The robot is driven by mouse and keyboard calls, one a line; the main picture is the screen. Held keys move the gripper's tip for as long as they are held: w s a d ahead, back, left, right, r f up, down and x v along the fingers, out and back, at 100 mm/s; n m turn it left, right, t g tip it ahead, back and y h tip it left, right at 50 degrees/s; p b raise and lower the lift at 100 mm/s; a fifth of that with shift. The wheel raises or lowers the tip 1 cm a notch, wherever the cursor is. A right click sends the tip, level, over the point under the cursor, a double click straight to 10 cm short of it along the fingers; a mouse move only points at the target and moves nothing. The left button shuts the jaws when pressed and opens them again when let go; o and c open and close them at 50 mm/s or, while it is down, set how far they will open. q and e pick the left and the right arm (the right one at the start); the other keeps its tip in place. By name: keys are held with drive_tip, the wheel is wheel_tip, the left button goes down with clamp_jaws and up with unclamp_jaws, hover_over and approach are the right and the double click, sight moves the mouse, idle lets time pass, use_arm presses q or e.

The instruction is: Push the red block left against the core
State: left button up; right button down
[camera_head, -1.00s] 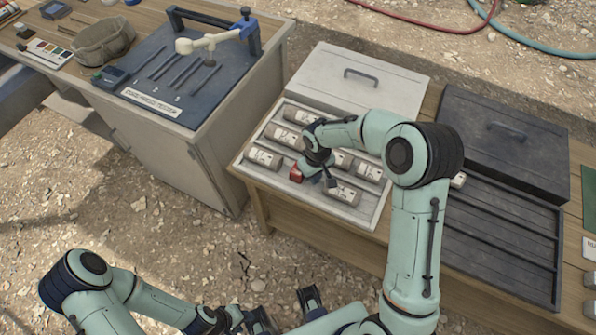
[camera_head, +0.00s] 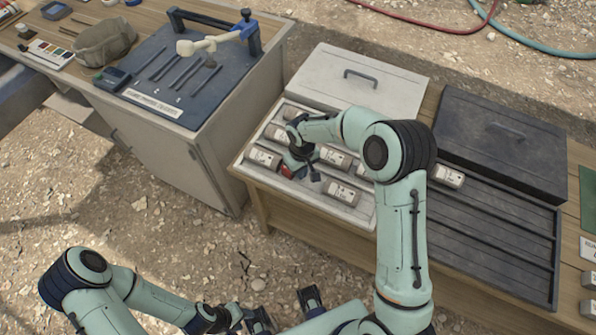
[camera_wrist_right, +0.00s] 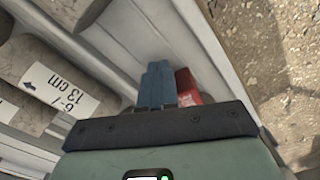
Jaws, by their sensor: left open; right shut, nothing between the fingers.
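The red block (camera_head: 287,171) lies in the front row of the white core tray (camera_head: 305,197). A grey core (camera_head: 264,158) with a white label lies to its left in that row, with a small gap that I cannot judge exactly. Another core (camera_head: 342,193) lies to its right. My right gripper (camera_head: 314,176) is shut and empty, low in the tray at the right side of the block. In the right wrist view its blue fingers (camera_wrist_right: 157,86) are beside the red block (camera_wrist_right: 186,86), which is partly hidden by the gripper body. My left gripper (camera_head: 285,309) is open and empty at the bottom.
More cores lie in the rows behind, partly under my right arm. The tray's pale lid (camera_head: 340,92) stands behind it. A dark slotted tray (camera_head: 495,225) with a core (camera_head: 447,176) at its upper left is to the right. A grey cabinet (camera_head: 175,150) stands left.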

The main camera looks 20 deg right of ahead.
drive_tip(key=shift+w+a, duration=0.25)
drive_tip(key=shift+w, duration=0.1)
drive_tip(key=shift+s+d+r, duration=1)
drive_tip(key=shift+s, duration=0.15)
use_arm(q)
wheel_tip(320, 180, up, 5)
drive_tip(key=w+p, duration=0.3)
drive_tip(key=p, duration=0.1)
drive_tip(key=shift+r, duration=0.15)
use_arm(e)
wheel_tip(320, 180, up, 8)
use_arm(q)
drive_tip(key=shift+s, duration=0.1)
